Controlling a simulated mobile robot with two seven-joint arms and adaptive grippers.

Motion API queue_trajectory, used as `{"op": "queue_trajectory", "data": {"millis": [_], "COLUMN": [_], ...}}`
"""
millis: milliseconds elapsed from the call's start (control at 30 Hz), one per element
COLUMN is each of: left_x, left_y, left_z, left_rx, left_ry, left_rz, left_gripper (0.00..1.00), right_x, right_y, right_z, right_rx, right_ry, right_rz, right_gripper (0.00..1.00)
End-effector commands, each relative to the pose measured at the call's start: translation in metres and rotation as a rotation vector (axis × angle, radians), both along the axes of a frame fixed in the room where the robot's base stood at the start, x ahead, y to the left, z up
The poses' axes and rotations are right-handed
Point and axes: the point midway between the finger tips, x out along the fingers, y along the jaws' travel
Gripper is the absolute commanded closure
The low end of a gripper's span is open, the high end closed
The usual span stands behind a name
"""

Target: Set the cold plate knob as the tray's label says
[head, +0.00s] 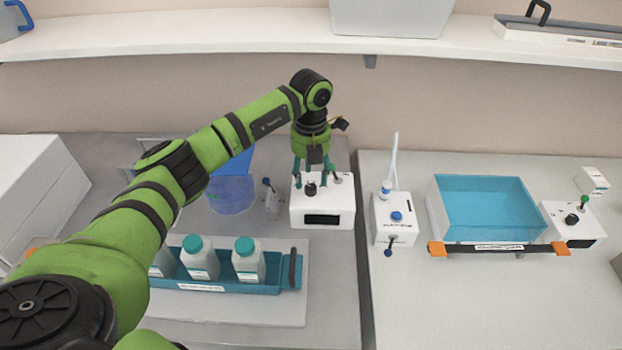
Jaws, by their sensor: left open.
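A white control box (335,211) with a dark display stands at the right end of the left bench. It has a black knob (310,189) on top and a small toggle beside it. My left gripper (312,178) points down over this box, fingers apart on either side of the knob. I cannot tell whether they touch it. A blue tray (291,270) with white, teal-capped bottles (248,262) sits on a pale flat plate (240,309). The tray's front label (201,287) is too small to read. My right gripper is not in view.
A blue container (231,193) stands behind the tray, partly behind my left arm. Right of a gap between benches are a white device (394,221) with a blue button, a clear blue-filled bath (488,207) and another knob box (574,224). A shelf (220,39) runs above.

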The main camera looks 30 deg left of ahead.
Motion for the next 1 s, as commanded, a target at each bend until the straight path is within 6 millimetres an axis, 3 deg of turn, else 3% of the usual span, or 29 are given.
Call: {"op": "queue_trajectory", "data": {"millis": [233, 567, 600, 700, 733, 1000], "left_x": [0.000, 0.000, 0.000, 0.000, 0.000, 0.000], "left_y": [-0.001, -0.001, -0.001, -0.001, -0.001, -0.001], "left_z": [-0.030, -0.037, -0.037, -0.036, -0.036, -0.037], "left_rx": [-0.003, -0.003, -0.003, -0.003, -0.003, -0.004], "left_ry": [0.002, -0.002, -0.002, -0.002, -0.002, -0.002], "left_rz": [-0.002, -0.003, -0.003, -0.003, -0.003, -0.010], "left_gripper": [0.48, 0.48, 0.56, 0.96, 1.00, 1.00], "right_x": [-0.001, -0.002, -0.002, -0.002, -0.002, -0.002], "right_y": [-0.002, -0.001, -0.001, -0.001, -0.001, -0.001], "right_z": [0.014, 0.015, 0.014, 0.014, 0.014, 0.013], "right_rx": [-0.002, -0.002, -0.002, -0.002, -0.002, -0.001], "right_ry": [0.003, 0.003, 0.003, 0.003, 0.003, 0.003], "right_rz": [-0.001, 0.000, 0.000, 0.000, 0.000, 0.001], "right_gripper": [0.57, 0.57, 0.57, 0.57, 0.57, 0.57]}}
